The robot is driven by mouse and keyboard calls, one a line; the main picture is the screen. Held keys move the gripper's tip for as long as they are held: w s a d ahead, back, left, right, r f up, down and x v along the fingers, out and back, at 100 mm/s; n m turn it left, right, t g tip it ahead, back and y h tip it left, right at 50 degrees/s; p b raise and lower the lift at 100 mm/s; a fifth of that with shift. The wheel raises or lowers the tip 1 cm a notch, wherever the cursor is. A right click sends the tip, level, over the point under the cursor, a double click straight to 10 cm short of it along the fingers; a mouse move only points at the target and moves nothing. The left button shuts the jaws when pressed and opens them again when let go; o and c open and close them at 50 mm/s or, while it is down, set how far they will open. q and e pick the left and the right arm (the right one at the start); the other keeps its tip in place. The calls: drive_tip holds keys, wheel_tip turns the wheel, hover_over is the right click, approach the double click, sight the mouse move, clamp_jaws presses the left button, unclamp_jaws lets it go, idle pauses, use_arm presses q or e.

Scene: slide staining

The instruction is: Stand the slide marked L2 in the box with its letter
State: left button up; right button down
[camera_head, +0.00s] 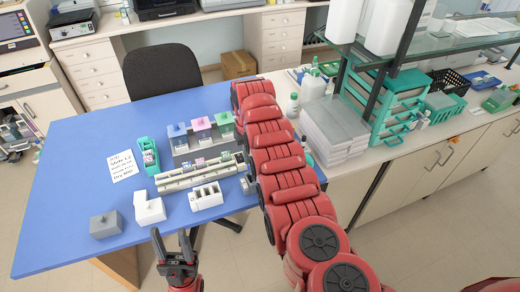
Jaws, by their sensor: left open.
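My left gripper (171,238) is open and empty at the table's front edge, with its fingertips pointing away from me. A white slotted box (206,197) stands ahead and to the right of it; no letter on it is readable. A long pale rack (185,181) lies behind that box. A green holder (148,155) with pale and pink items stands to the left. I cannot make out which slide is marked L2. My right arm (280,160) reaches across the table's right side; its gripper is not visible.
Jars with blue, pink and green lids stand in a grey rack (186,152). A white block (150,209), a grey block (105,225) and a written note (123,165) lie on the blue table (70,190). Its left side is clear. A crowded counter (375,160) adjoins at right.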

sight(251, 172)
drive_tip(key=shift+d+f, duration=0.15)
drive_tip(key=shift+f, duration=0.15)
drive_tip(key=shift+f+b, duration=0.85)
drive_tip(key=shift+f, duration=0.45)
drive_tip(key=shift+f+b, duration=1.65)
drive_tip(key=shift+f, duration=0.6)
drive_tip(key=shift+f, duration=0.3)
drive_tip(key=c, duration=0.8)
unclamp_jaws()
drive_tip(key=shift+c, duration=0.2)
